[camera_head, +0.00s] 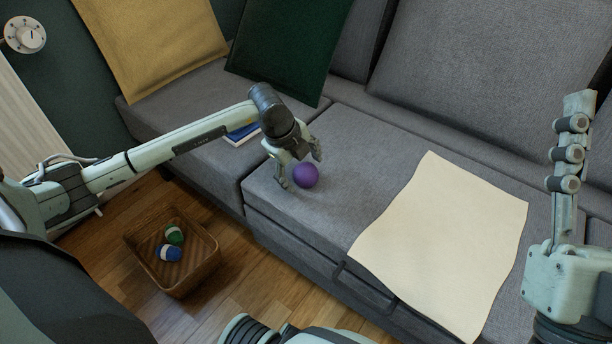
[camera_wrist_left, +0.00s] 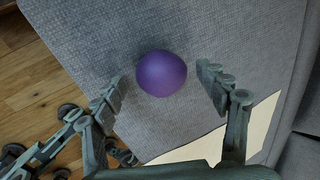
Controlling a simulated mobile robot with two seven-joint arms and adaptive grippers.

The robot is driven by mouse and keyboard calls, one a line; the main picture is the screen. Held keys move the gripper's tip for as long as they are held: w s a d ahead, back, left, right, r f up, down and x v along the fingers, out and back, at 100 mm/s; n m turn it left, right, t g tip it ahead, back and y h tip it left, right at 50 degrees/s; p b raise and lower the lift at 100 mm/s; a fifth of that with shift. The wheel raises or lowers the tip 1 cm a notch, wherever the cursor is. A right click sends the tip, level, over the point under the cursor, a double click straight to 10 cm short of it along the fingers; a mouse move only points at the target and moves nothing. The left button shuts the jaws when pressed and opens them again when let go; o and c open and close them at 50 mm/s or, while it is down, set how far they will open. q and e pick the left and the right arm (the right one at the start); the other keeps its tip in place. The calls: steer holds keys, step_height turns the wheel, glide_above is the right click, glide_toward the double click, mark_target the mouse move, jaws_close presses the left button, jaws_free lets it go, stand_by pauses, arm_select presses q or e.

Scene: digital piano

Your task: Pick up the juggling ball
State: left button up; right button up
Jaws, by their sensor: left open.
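The purple juggling ball (camera_head: 306,176) rests on the grey sofa seat, near its front edge. My left gripper (camera_head: 300,168) is open just above and beside the ball. In the left wrist view the ball (camera_wrist_left: 161,73) lies between the two spread fingers of the left gripper (camera_wrist_left: 160,80), with a visible gap on each side. My right gripper (camera_head: 572,150) is at the right edge of the head view, pointing up and away from the ball. It shows nearly edge-on, so its opening is hidden.
A cream sheet (camera_head: 440,240) lies on the seat right of the ball. A blue book (camera_head: 243,133) lies behind my left arm. Yellow (camera_head: 150,40) and green (camera_head: 290,45) cushions lean at the back. A wicker basket (camera_head: 200,275) with green and blue items stands on the floor.

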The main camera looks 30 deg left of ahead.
arm_select(q)
steer(key=shift+w+f, duration=0.2)
steer(key=shift+f, duration=0.15)
steer(key=c, duration=1.3)
